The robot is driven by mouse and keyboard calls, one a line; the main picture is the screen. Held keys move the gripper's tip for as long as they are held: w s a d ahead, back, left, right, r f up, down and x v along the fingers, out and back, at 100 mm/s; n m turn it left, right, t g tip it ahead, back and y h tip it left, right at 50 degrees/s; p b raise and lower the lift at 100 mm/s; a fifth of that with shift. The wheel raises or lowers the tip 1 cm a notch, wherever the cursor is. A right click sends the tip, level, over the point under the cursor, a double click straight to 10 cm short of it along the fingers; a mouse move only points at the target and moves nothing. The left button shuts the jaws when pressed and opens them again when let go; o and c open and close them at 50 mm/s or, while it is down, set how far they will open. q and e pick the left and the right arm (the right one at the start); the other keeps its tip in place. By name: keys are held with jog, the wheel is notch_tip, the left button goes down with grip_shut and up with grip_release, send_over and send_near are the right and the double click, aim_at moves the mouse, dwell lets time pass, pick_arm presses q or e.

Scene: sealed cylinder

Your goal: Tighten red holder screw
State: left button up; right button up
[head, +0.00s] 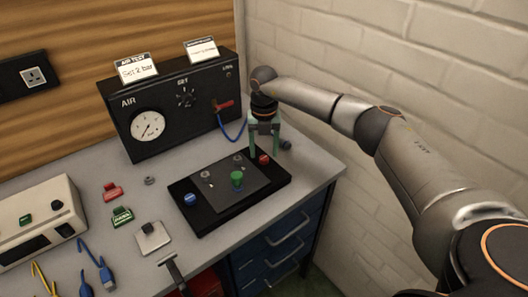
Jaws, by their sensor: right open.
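The red holder screw (263,160) is a small red knob at the right back corner of a black holder plate (216,222) on the bench. My right gripper (264,151) points down just above and around the red screw. Its two greenish fingers are open, one on each side of the screw; I cannot tell whether they touch it. A blue knob (190,199) stands at the plate's left end and a green knob (237,178) near its middle. My left gripper is not in view.
A black air test box (175,120) with a gauge stands behind the plate, a blue hose hanging near my right gripper. A brick wall (420,60) is close on the right. Several small parts, a beige device (38,218) and cables lie to the left.

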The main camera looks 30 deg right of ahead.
aim_at(264, 158)
notch_tip(264, 158, up, 11)
jog(key=b, duration=0.1)
jog(key=shift+r, duration=0.15)
dwell(0.6)
